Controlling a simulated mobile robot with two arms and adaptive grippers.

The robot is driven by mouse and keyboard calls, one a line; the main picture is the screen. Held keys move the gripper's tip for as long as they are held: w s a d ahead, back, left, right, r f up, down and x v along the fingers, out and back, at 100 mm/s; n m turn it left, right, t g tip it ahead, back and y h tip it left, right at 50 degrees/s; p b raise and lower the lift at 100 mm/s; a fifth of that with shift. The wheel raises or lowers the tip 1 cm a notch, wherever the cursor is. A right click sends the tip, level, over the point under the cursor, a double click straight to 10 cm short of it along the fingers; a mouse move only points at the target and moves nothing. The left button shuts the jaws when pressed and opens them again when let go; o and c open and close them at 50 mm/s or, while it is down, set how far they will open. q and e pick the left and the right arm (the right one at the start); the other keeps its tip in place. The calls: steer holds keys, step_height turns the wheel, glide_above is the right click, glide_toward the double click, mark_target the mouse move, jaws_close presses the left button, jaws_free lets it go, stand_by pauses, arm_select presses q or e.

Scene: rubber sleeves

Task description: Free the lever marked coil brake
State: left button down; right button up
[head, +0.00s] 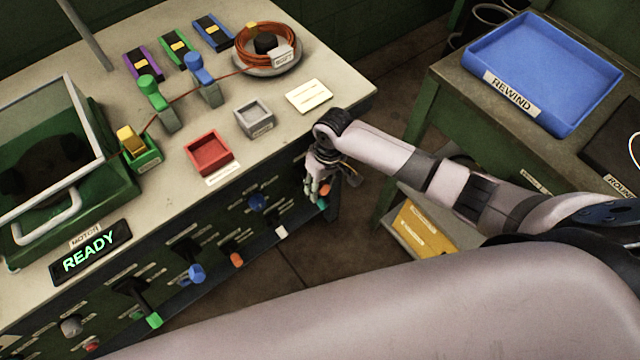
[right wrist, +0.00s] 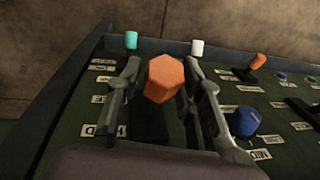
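Levers with coloured knobs line the bench's dark front panel (head: 215,255). My right gripper (head: 316,188) is at the panel's right end. In the right wrist view its two fingers (right wrist: 161,66) stand apart on either side of an orange six-sided knob (right wrist: 165,78), with a gap visible on the left. That orange knob partly shows behind the fingers in the head view (head: 326,190). A teal knob (right wrist: 131,40) and a white knob (right wrist: 197,48) are just beyond the fingertips. The panel labels are too small or blurred to read, so I cannot tell which lever is coil brake. My left gripper is not in view.
A blue knob (right wrist: 245,120) sits close to the right finger, and another orange knob (right wrist: 257,61) stands farther right. On the bench top are a red tray (head: 209,153), a grey tray (head: 254,119) and a wire coil (head: 268,50). A sign (head: 90,252) reads READY.

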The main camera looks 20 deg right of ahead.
jaws_close()
stand_by(0.4)
